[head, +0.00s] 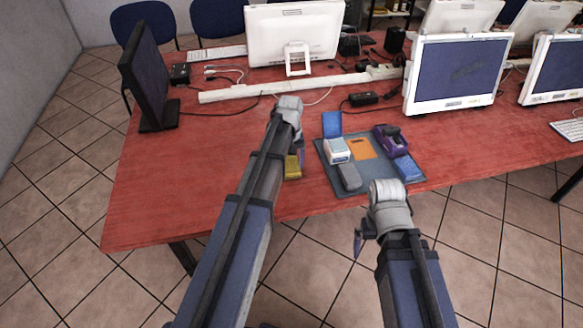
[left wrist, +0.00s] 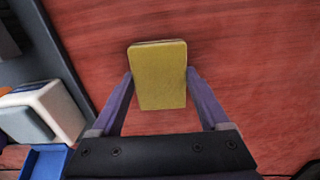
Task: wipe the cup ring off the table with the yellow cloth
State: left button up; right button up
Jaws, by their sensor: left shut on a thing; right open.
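The yellow cloth (head: 293,168) is a folded, flat block near the front edge of the red table (head: 150,200). In the left wrist view the yellow cloth (left wrist: 160,78) sits between the two purple fingers of my left gripper (left wrist: 159,82), which is shut on its sides. In the head view my left gripper (head: 296,158) is mostly hidden behind its arm. Whether the cloth touches the table is hard to tell. My right gripper (head: 361,240) is open, low in front of the table edge, partly hidden by its wrist. I cannot make out a cup ring in either view.
Right of the cloth is a grey mat (head: 325,165) with a white box (head: 337,151), an orange square (head: 362,148), a purple device (head: 389,140) and blue items. Monitors (head: 457,75), a white bar (head: 240,94) and cables lie behind. The table's left part looks clear.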

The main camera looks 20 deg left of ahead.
aim_at(294, 183)
pick_arm(q)
jog(key=shift+w+a, duration=0.3)
jog(key=shift+w, duration=0.2)
jog(key=shift+r, duration=0.1)
jog(key=shift+s+d, duration=0.65)
jog(key=shift+s, duration=0.35)
jog(key=shift+s+d, duration=0.35)
jog(key=shift+s, duration=0.2)
jog(key=shift+s, duration=0.1)
jog(key=shift+s+d, duration=0.9)
jog(key=shift+s, duration=0.3)
